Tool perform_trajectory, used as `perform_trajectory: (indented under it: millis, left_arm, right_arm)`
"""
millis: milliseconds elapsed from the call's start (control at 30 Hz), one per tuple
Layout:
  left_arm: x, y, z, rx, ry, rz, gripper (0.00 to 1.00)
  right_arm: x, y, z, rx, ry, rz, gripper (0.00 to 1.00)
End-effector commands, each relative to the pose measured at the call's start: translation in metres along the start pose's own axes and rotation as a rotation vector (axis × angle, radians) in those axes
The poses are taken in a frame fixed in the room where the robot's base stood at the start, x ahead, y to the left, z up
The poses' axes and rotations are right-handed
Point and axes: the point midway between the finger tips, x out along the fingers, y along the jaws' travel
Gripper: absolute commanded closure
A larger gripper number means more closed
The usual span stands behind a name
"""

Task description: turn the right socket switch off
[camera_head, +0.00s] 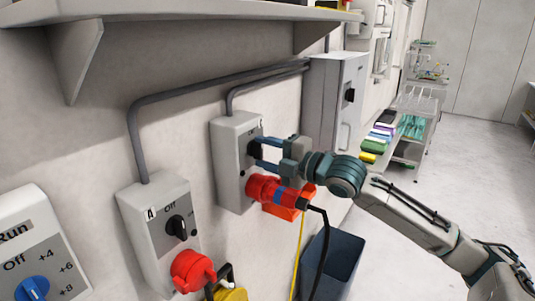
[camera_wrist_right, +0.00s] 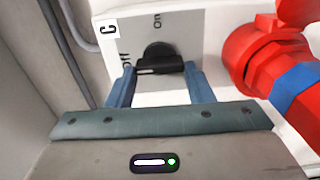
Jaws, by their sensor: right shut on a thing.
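The right socket box (camera_head: 228,150) is a grey wall box with a black rotary switch knob (camera_head: 255,149). In the right wrist view the knob (camera_wrist_right: 160,57) sits between the blue fingers of my right gripper (camera_wrist_right: 160,72), which is shut on it. The box face (camera_wrist_right: 205,35) shows a "C" label, "On" above the knob and "Off" to its left. The knob's bar lies about level in that view; which label it points at is unclear. In the head view my right gripper (camera_head: 261,153) reaches the box from the right and partly hides the knob. My left gripper is not in view.
A red plug (camera_head: 272,190) sits in the socket below the knob, close to my gripper, with a hanging black cable. Box "A" (camera_head: 150,230) and a blue-knob panel (camera_head: 40,245) are to the left. A shelf (camera_head: 150,14) overhangs; a dark bin (camera_head: 345,258) stands below.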

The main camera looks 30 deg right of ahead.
Motion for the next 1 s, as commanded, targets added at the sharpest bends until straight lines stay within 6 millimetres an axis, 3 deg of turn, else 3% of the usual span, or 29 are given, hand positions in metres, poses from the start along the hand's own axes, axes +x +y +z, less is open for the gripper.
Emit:
perform_trajectory:
  millis: [567, 600, 700, 1000]
  left_arm:
    - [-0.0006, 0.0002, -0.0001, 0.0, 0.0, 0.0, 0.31]
    - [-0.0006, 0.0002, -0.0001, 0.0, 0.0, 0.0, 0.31]
    - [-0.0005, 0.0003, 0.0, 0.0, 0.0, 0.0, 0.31]
    - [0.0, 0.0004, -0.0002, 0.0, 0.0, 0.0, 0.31]
  right_arm:
    - [0.0003, 0.0047, 0.0013, -0.042, -0.002, 0.01, 0.75]
    - [0.0003, 0.0048, 0.0014, -0.042, -0.002, 0.01, 0.51]
    - [0.0003, 0.0042, 0.0011, -0.04, -0.002, 0.009, 0.31]
    - [0.0, 0.0019, 0.0005, -0.037, -0.001, 0.004, 0.31]
